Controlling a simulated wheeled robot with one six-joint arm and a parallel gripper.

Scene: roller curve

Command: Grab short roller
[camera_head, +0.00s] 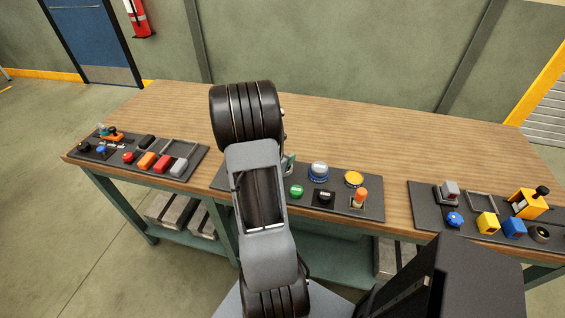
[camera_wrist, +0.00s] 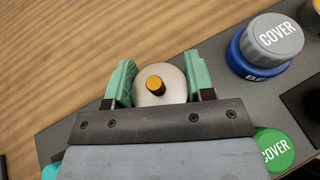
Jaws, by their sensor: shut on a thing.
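In the wrist view, a pale round piece (camera_wrist: 150,96) with a brass-coloured pin on top, which I take to be the short roller, sits between the green fingers of my gripper (camera_wrist: 158,72). The fingers are shut on it from both sides. Its lower part is hidden by the gripper body, and I cannot tell whether it touches the dark panel (camera_wrist: 215,55) below. In the head view, my arm hides most of the gripper; only a bit of green finger shows beside the arm, over the middle panel (camera_head: 372,209).
A grey-topped blue button (camera_head: 318,171) and a green button (camera_head: 296,190) stand close to the right of my gripper. A yellow button (camera_head: 354,178) and an orange switch (camera_head: 360,197) are farther right. Left (camera_head: 197,155) and right (camera_head: 425,205) panels hold more controls. The wooden table's (camera_head: 380,135) back is clear.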

